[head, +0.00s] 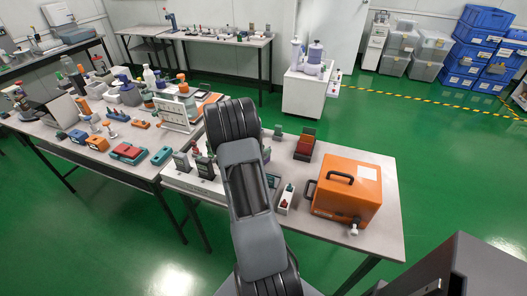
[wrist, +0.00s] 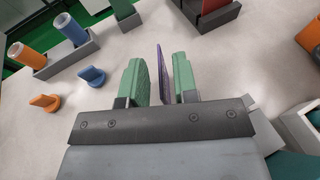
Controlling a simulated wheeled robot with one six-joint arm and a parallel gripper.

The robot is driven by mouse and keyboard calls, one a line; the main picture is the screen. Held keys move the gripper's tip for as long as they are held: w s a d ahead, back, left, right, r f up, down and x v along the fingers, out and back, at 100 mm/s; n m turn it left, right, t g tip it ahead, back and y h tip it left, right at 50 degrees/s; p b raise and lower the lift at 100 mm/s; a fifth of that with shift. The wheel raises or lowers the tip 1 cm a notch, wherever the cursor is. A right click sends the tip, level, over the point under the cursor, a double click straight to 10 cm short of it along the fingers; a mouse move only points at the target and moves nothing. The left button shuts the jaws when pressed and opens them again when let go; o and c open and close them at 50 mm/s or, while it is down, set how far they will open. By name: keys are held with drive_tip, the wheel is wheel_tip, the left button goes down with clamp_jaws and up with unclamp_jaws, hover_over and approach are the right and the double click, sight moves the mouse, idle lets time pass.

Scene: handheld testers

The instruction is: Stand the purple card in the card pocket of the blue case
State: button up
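In the wrist view, the purple card (wrist: 162,75) stands on edge, seen nearly edge-on, between the two green fingers of my gripper (wrist: 162,88). Narrow gaps show on both sides of the card, so the fingers look open around it, not pressed on it. What holds the card up at its base is hidden. In the head view my arm covers the gripper and the card. I cannot pick out the blue case's card pocket with certainty. A blue device (head: 77,136) lies on the left table, and a dark teal object (wrist: 294,165) is cut off at the wrist view's lower right.
A grey rack (wrist: 70,52) holds an orange and a blue cylinder, with small orange and blue knobs near it. A red and dark bin (head: 304,147) and a large orange case (head: 345,190) stand on the right table (head: 385,235). The left table is crowded.

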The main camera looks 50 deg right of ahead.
drive_tip(key=s+a+r+m+y, duration=0.2)
drive_tip(key=a+r+m+y, duration=0.1)
drive_tip(key=a, duration=0.7)
drive_tip(key=s+a+r+m+t+y, duration=0.1)
drive_tip(key=a+r+m+y, duration=0.3)
drive_tip(key=a, duration=0.7)
drive_tip(key=s+a+r+m+t+y, duration=0.1)
drive_tip(key=s+a+r+m+y, duration=0.2)
drive_tip(key=a+m, duration=0.4)
drive_tip(key=a, duration=0.4)
drive_tip(key=shift+r+y, duration=0.3)
drive_tip(key=shift+y, duration=0.1)
drive_tip(key=shift+o, duration=0.6)
drive_tip(key=a+r+m+t+y, duration=0.2)
drive_tip(key=a+y, duration=0.1)
drive_tip(key=a, duration=0.4)
drive_tip(key=shift+s+a+r+m+y, duration=0.15)
drive_tip(key=shift+s+r+m+y, duration=0.15)
drive_tip(key=shift+s+m, duration=0.15)
drive_tip(key=shift+a, duration=0.1)
